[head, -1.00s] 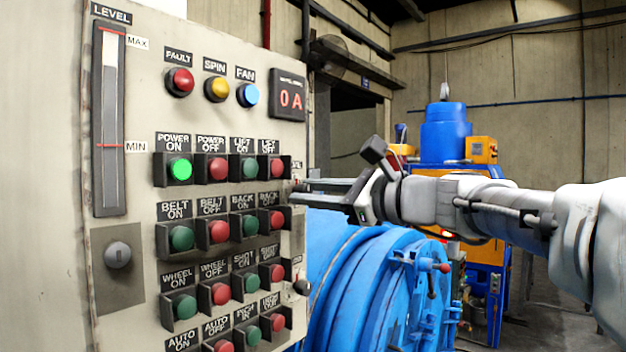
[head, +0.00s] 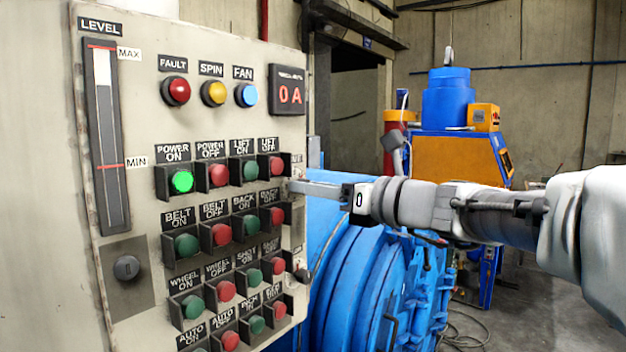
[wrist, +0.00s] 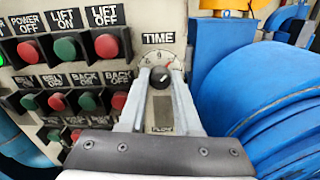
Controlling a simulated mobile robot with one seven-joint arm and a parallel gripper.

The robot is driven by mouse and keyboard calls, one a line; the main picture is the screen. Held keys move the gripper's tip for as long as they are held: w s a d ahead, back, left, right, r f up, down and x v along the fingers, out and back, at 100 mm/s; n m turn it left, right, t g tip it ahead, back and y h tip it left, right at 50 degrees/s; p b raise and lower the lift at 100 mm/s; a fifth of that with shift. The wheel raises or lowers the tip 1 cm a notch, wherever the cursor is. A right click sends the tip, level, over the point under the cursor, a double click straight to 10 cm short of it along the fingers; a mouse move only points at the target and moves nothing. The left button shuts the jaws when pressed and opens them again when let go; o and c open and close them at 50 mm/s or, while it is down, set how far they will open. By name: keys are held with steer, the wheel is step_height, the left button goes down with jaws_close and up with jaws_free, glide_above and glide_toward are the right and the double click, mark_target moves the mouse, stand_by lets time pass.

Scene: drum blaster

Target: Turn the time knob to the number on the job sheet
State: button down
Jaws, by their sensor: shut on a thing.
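The time knob (wrist: 160,77) is a small dark knob under the TIME label (wrist: 158,38) in the wrist view. A pale dial (wrist: 157,59) with small digits surrounds its upper side; I cannot read which digit it points at. My gripper (wrist: 159,82) is shut on the time knob, one finger on each side. In the head view my gripper (head: 292,187) reaches the panel's right edge from the right, and the knob is hidden there. I cannot make out a job sheet in either view.
The control panel (head: 232,120) carries rows of red and green buttons left of my gripper, with the green POWER ON button (head: 182,182) lit. A display (head: 289,91) reads 0A. A large blue drum (head: 365,270) stands just right of the panel, below my arm.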

steer(key=shift+f, duration=0.1)
stand_by(0.3)
steer(key=c, duration=0.6)
jaws_free()
steer(key=b+v, duration=0.3)
steer(key=v, duration=1.4)
steer(key=shift+s+d, duration=0.2)
